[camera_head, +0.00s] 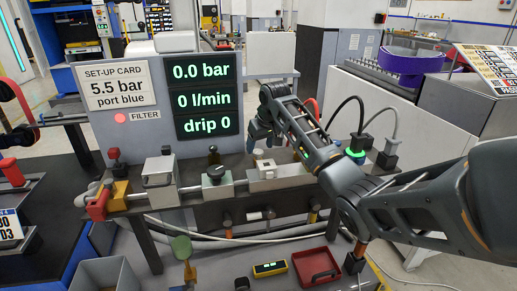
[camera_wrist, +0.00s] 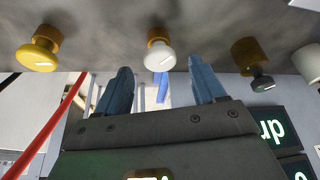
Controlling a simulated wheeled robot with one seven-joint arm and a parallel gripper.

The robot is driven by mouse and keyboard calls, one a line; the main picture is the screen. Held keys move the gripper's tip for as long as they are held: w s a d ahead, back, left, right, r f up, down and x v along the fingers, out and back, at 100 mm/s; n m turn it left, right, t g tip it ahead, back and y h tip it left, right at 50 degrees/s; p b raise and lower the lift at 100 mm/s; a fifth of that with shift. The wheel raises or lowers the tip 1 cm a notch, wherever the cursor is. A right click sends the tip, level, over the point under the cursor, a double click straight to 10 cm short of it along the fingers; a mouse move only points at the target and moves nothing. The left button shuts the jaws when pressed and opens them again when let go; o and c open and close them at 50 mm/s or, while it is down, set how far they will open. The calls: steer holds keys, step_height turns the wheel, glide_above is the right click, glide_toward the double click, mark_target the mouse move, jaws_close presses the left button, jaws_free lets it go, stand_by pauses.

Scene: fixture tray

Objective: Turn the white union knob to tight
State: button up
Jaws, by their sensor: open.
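In the wrist view a white round knob (camera_wrist: 160,55), with a brass-coloured collar and a pale mark on its face, sits on a grey surface. My gripper (camera_wrist: 160,66) is open, with one blue finger on each side below the knob. The fingertips lie left and right of it in the picture; no contact shows. In the head view my gripper (camera_head: 259,132) is above the fixture rail, in front of the grey panel, and its fingers are hard to make out. I cannot tell for sure which head-view knob is the white one.
A yellow knob (camera_wrist: 40,48) is left of the white knob, and a brown knob with a dark end (camera_wrist: 260,78) is right of it. A red hose (camera_wrist: 50,128) runs at the left. The display panel (camera_head: 205,97) reads 0.0 bar. A red tray (camera_head: 317,268) lies below.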

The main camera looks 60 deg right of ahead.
steer(key=shift+x, duration=1.2)
steer(key=c, duration=1.1)
steer(key=shift+o, duration=0.2)
